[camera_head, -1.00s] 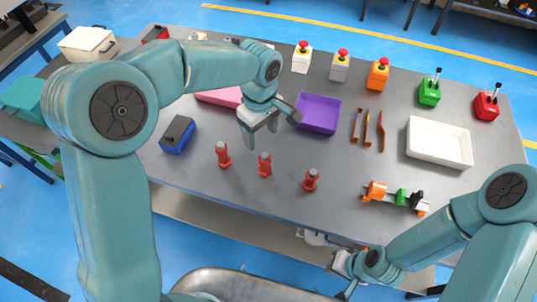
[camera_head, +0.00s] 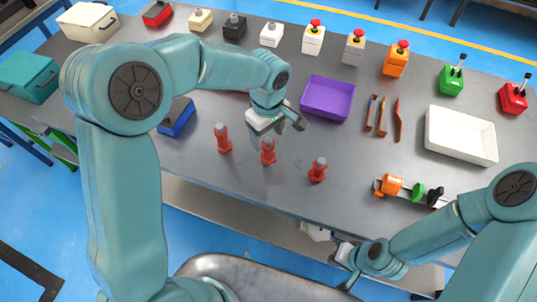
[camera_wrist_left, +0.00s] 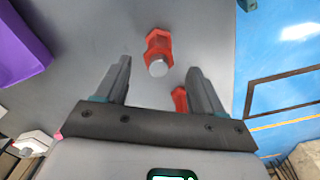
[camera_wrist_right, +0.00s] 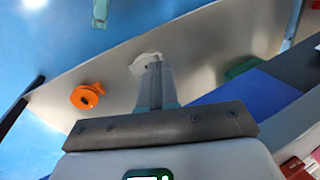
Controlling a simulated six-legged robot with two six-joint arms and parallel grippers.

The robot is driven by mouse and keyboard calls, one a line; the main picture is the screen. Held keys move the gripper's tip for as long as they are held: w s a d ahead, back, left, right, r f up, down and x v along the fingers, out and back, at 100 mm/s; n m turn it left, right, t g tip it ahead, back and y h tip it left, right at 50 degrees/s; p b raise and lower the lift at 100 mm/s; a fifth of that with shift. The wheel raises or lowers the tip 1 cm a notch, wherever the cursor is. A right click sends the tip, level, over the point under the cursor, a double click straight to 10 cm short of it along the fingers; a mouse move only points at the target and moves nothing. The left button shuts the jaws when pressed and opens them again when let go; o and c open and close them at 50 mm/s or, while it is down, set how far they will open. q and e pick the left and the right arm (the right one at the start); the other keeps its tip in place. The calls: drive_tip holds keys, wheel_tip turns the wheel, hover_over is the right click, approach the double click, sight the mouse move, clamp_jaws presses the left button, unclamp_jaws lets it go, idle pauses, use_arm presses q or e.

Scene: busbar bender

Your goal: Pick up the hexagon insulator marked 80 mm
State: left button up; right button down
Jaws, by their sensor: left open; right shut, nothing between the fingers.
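Three red insulators with grey tops stand upright in a row near the table's front edge in the head view: left (camera_head: 222,138), middle (camera_head: 268,151) and right (camera_head: 317,169). No size marking is legible on any of them. My left gripper (camera_head: 279,133) is open and empty, above the table close to the middle insulator. In the left wrist view, one red insulator (camera_wrist_left: 158,45) lies ahead between the open fingers, and another (camera_wrist_left: 180,98) is partly hidden by the right finger. My right gripper (camera_head: 344,270) is shut and empty, off the table's front edge.
A purple tray (camera_head: 328,97) and a white tray (camera_head: 460,136) lie behind the row. Thin tools (camera_head: 382,117) lie between them. A rail holds orange (camera_head: 390,186), green and black pieces at the right. A blue box (camera_head: 177,118) stands left. Button boxes line the back.

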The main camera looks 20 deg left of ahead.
sight(268, 140)
use_arm(q)
drive_tip(key=shift+a+f, duration=0.1)
drive_tip(key=shift+f, duration=0.25)
drive_tip(key=f, duration=0.1)
drive_tip(key=f+b, duration=0.2)
drive_tip(key=f, duration=0.1)
drive_tip(key=shift+d, duration=0.25)
drive_tip(key=shift+w+f+b, duration=0.1)
drive_tip(key=shift+f+b, duration=0.2)
drive_tip(key=shift+a+r, duration=0.1)
drive_tip(key=c, duration=1.1)
drive_tip(key=shift+c, duration=0.2)
